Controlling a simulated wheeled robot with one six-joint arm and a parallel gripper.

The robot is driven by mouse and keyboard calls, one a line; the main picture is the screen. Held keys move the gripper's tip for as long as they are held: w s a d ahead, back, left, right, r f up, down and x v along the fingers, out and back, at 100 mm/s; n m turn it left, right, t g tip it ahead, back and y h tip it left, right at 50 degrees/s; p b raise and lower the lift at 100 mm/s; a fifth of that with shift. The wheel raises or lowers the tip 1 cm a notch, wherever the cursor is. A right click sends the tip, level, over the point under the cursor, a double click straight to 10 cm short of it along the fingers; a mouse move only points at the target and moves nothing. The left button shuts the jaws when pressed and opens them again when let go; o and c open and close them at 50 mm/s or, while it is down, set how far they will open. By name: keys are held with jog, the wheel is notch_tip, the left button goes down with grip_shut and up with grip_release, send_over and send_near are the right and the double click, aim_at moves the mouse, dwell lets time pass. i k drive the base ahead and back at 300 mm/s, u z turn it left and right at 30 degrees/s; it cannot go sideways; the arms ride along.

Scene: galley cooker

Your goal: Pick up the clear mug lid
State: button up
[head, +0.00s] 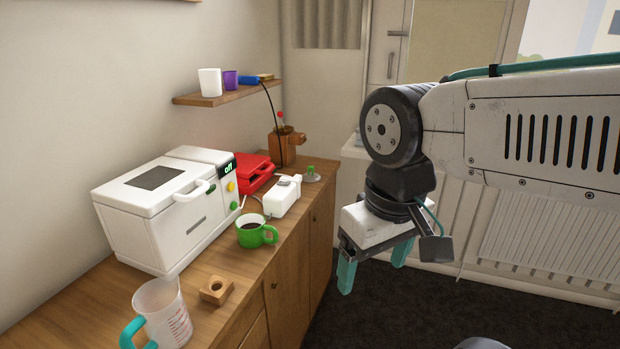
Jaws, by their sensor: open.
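What looks like the clear mug lid (313,178), a small grey see-through disc with a green knob, lies at the right edge of the wooden counter, behind the white box-like device. A green mug (251,235) with dark liquid in it stands nearer on the counter, uncovered. My gripper (374,267) hangs pointing down over the floor, to the right of the counter and nearer than the lid. Its two teal fingers are apart with nothing between them.
A white cooker (150,220), red case (253,172), white device (283,197), wooden holder (284,148), small wooden block (216,290) and measuring jug (165,318) stand on the counter (240,290). A shelf (215,98) with cups is above. The dark floor (400,310) beside it looks clear.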

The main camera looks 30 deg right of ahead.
aim_at(309, 176)
jog(key=z, duration=0.25)
jog(key=i, duration=0.25)
jog(key=z, duration=0.95)
jog(key=i, duration=0.6)
jog(key=z, duration=0.6)
jog(key=i, duration=0.65)
jog(key=u, duration=0.7)
jog(key=i, duration=0.7)
jog(key=u, duration=0.7)
